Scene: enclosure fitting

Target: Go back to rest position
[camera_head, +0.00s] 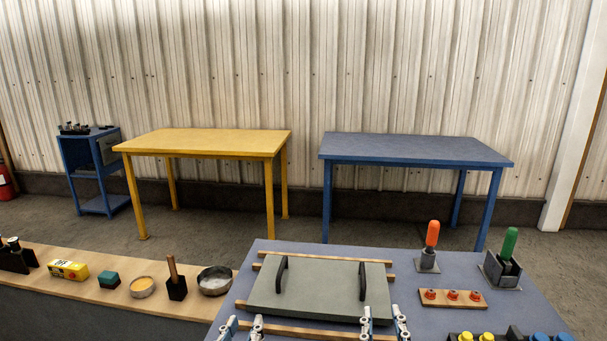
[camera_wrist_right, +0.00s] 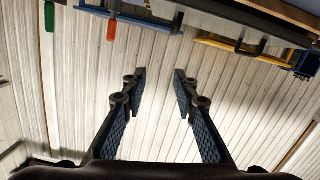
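My left gripper (camera_head: 242,328) shows at the bottom of the head view, with its two fingers apart and nothing seen between them. My right gripper (camera_head: 384,322) is to its right, over the near right edge of a grey panel (camera_head: 320,295) with two black handles. In the right wrist view my right gripper (camera_wrist_right: 160,82) is open and empty, with the wall behind its fingers. The panel lies on wooden strips on the blue-grey work table (camera_head: 410,272). The near edge of the panel is partly hidden by the right fingers.
An orange-handled tool (camera_head: 432,235), a green-handled tool (camera_head: 508,245) and a board with red knobs (camera_head: 452,297) are on the right. A wooden bench (camera_head: 110,292) with small items is on the left. Yellow (camera_head: 205,143) and blue (camera_head: 415,150) tables stand empty behind.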

